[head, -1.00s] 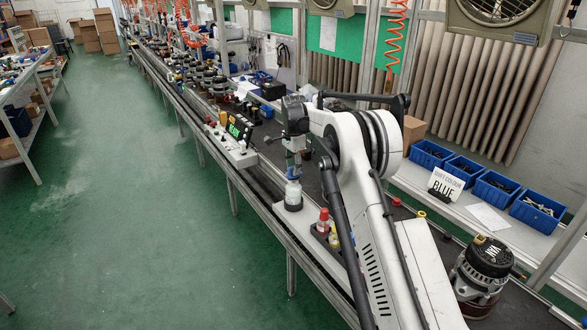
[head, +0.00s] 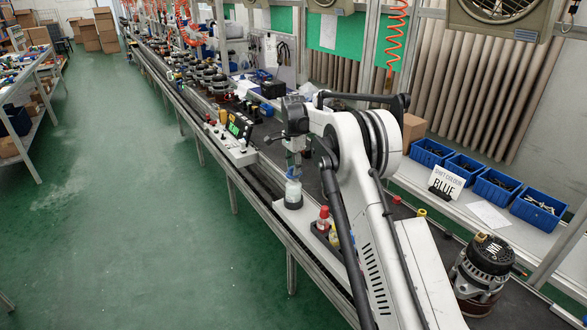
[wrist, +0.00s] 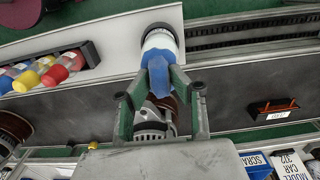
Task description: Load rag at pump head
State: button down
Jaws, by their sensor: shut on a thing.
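The pump bottle (wrist: 160,40) is translucent white with a dark ring at its base. It stands on a pale plate at the line's near edge, and also shows in the head view (head: 293,193). My gripper (wrist: 161,75) is shut on the blue rag (wrist: 159,82), right at the bottle's top. The rag hangs between the fingers and overlaps the pump head, which it largely hides. I cannot tell whether the rag touches it. In the head view my gripper (head: 293,158) is directly above the bottle, and a little blue shows there.
A dark holder (wrist: 90,52) with blue, yellow and red-capped bottles stands beside the pump bottle. An alternator (head: 482,275) sits at the right. A control box with a lit display (head: 238,128) lies farther along the line. Blue bins (head: 497,188) line the back shelf.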

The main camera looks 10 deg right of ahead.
jog(key=shift+f, duration=0.4)
jog(key=shift+r, duration=0.2)
dwell(0.6)
jog(key=shift+r+p, duration=0.9)
jog(key=shift+r, duration=2.45)
